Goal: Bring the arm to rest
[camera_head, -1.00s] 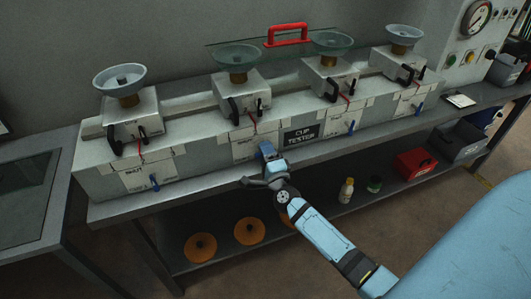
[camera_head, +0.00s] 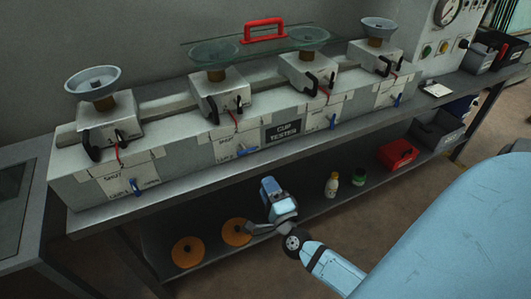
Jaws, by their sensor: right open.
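My right arm comes in from the lower right, its light-blue forearm (camera_head: 333,268) reaching toward the bench. My right gripper (camera_head: 266,210) is open, in front of the bench's front edge and below the row of testers. Nothing shows between its fingers, and it looks clear of the bench and the blue levers. The cup tester (camera_head: 200,165) stands on the bench behind it. The blue lever on its second station (camera_head: 243,152) lies nearly sideways, while the other levers, such as the third station's (camera_head: 333,121), stand more upright. My left gripper is not in view.
A glass sheet (camera_head: 262,42) with a red handle (camera_head: 264,29) spans the middle two cups. The lower shelf holds orange discs (camera_head: 188,252), a white bottle (camera_head: 332,186), a green-capped jar (camera_head: 359,177) and a red box (camera_head: 398,154). Open floor lies in front.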

